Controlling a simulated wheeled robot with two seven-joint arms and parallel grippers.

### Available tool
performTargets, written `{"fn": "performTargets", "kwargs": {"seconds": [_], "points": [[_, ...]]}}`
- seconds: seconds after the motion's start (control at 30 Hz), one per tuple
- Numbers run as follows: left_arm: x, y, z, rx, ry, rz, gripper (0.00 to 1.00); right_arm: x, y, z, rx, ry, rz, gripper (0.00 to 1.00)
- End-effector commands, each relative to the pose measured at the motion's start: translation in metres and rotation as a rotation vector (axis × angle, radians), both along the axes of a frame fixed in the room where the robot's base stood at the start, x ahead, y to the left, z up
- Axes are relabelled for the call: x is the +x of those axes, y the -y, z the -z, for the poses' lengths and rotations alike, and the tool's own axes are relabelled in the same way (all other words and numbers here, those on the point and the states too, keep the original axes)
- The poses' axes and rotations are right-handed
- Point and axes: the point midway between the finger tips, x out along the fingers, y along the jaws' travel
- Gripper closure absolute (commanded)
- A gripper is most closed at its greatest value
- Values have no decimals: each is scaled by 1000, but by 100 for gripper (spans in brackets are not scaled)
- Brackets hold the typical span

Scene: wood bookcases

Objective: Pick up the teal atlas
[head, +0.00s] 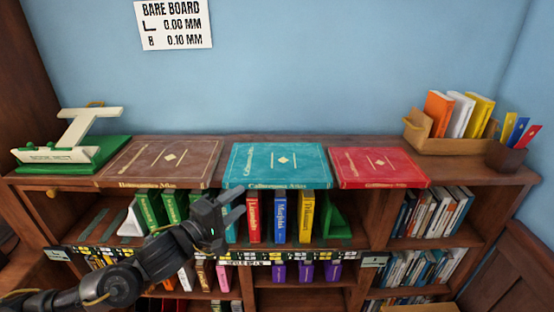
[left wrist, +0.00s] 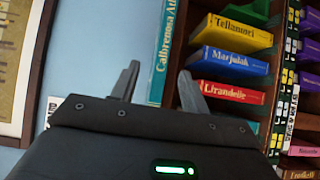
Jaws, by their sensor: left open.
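The teal atlas (head: 276,163) lies flat on top of the bookcase, between a brown atlas (head: 170,160) and a red atlas (head: 378,165). Its lettered spine faces me along the front edge. My left gripper (head: 237,203) is open and empty, in front of the bookcase just below the left part of the teal spine. In the left wrist view, the spine of the teal atlas (left wrist: 167,50) shows between the two open fingers (left wrist: 158,78). I cannot tell whether a fingertip touches it. My right gripper is not in view.
A cream stand on a green base (head: 70,155) stands at the far left of the top. A wooden book box (head: 450,145) and a pen cup (head: 505,156) stand at the right. Narrow gaps separate the atlases.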

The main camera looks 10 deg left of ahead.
Motion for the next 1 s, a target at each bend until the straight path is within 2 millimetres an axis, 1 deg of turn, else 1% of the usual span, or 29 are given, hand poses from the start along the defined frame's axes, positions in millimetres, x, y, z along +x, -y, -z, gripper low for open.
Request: {"fn": "performTargets", "kwargs": {"seconds": [0.07, 0.17, 0.4, 0.5, 0.77, 1.0], "points": [[-2, 1, -3, -10, -1, 4, 55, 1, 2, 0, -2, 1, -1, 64], [3, 3, -4, -13, 0, 3, 55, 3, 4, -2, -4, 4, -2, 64], [37, 18, -4, -12, -1, 2, 55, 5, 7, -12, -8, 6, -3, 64], [46, 21, -3, -10, 0, 2, 55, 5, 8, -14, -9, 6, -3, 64], [54, 25, -1, -10, -1, 3, 55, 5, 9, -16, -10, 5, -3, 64], [86, 39, 2, -9, 0, 2, 55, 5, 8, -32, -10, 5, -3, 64]]}}
